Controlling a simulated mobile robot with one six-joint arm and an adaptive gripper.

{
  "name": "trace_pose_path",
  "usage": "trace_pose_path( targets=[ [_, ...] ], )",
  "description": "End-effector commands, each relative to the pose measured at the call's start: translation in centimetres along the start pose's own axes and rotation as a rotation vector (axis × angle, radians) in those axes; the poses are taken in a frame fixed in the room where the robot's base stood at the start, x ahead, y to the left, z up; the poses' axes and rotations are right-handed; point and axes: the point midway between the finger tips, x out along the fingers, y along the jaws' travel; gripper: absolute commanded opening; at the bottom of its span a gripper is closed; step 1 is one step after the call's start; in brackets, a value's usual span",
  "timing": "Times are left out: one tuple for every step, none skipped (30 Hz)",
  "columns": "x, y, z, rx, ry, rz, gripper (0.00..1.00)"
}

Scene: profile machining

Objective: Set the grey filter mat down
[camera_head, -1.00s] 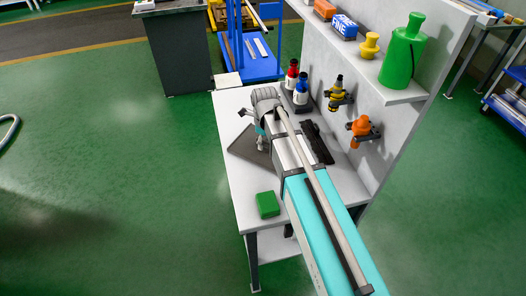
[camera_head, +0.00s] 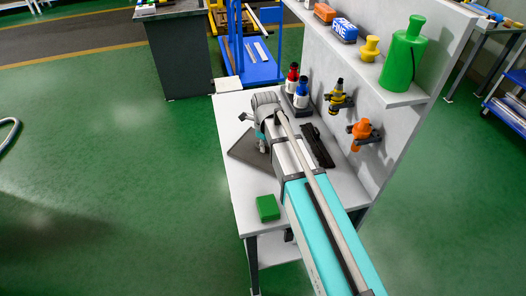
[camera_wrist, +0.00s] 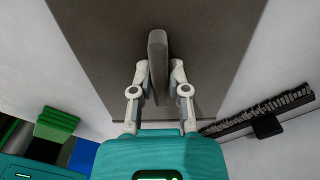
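The grey filter mat (camera_head: 242,148) is a flat dark square over the left side of the white worktable. My arm hides part of it. In the wrist view the mat (camera_wrist: 90,35) fills the upper middle, with a raised upright grip (camera_wrist: 158,50) at its centre. My gripper (camera_wrist: 159,72) has one finger on each side of this grip, close against it, and looks shut on it. In the head view my gripper (camera_head: 261,141) is over the mat's right part, mostly hidden by my wrist. Whether the mat fully touches the tabletop is not clear.
A green block (camera_head: 268,208) sits near the worktable's (camera_head: 240,200) front edge. A black brush (camera_head: 317,147) lies right of my arm. Red and blue bottles (camera_head: 297,88) stand at the back. A panel with a shelf (camera_head: 385,92) and mounted tools bounds the right side.

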Motion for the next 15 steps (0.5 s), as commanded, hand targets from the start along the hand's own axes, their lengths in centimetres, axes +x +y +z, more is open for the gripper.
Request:
trace_pose_path(
  targets=[
    [0.00, 0.01, -0.01, 0.000, 0.000, 0.001, 0.02],
    [0.00, 0.01, -0.01, 0.000, 0.000, 0.001, 0.00],
    [0.00, 0.01, -0.01, 0.000, 0.000, 0.001, 0.00],
    [0.00, 0.01, -0.01, 0.000, 0.000, 0.001, 0.00],
    [0.00, 0.00, -0.01, 0.000, 0.000, 0.001, 0.00],
    [0.00, 0.01, -0.01, 0.000, 0.000, 0.001, 0.00],
    [0.00, 0.00, -0.02, 0.000, 0.000, 0.001, 0.00],
    [0.00, 0.00, -0.01, 0.000, 0.000, 0.001, 0.00],
    [0.00, 0.00, -0.01, 0.000, 0.000, 0.001, 0.00],
    [0.00, 0.00, -0.01, 0.000, 0.000, 0.001, 0.00],
    [0.00, 0.00, -0.02, 0.000, 0.000, 0.001, 0.00],
    [0.00, 0.00, -0.02, 0.000, 0.000, 0.001, 0.00],
    [-0.01, 0.00, -0.02, 0.000, 0.000, 0.001, 0.00],
    [-0.02, 0.00, -0.02, 0.000, 0.000, 0.001, 0.00],
    [-0.05, 0.00, -0.02, 0.000, 0.000, 0.001, 0.00]
  ],
)
